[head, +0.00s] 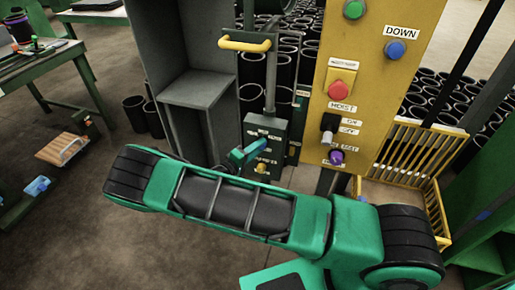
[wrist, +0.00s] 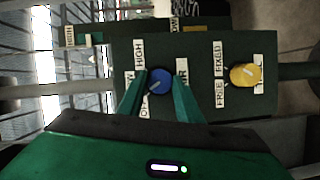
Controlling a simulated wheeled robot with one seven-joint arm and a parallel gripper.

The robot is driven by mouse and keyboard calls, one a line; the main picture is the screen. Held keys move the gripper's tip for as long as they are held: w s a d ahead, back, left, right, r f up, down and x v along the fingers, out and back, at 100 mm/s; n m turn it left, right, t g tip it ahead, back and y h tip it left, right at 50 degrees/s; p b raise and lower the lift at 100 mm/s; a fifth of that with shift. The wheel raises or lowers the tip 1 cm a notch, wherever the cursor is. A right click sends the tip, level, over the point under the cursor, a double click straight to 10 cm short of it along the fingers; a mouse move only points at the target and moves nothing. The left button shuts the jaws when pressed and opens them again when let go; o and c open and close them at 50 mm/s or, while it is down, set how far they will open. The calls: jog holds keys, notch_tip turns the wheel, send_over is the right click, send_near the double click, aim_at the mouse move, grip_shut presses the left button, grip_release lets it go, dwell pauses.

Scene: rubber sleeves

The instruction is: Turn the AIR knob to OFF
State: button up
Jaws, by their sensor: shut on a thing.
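The AIR knob is a round blue knob (wrist: 158,81) on a dark control box (wrist: 205,50), seen in the wrist view. My gripper (wrist: 159,90) has its two green fingers on either side of this knob, shut on it. A pale line on the knob points to the lower left in that view. The labels around it read HIGH, a partly covered LOW, and one beginning with O; the AIR label is partly hidden by the right finger. In the head view my gripper (head: 257,148) is at the front of the box (head: 281,128), and the blue knob is hard to make out.
A yellow knob (wrist: 245,76) with FREE and FIXED labels sits close to my right finger in the wrist view. A yellow hoist panel (head: 375,75) with buttons stands right of the box. A grey cabinet (head: 197,88) stands left of it.

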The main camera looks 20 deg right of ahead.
jog(key=shift+a+f+n, duration=0.15)
jog(key=shift+f+n, duration=0.05)
jog(key=shift+n, duration=0.9)
jog(key=shift+h, duration=0.3)
jog(key=o, duration=1)
jog(key=shift+o, duration=0.2)
jog(key=v, duration=1)
jog(key=shift+s+a+f, duration=0.15)
jog(key=shift+s+a, duration=0.05)
jog(key=shift+a, duration=0.1)
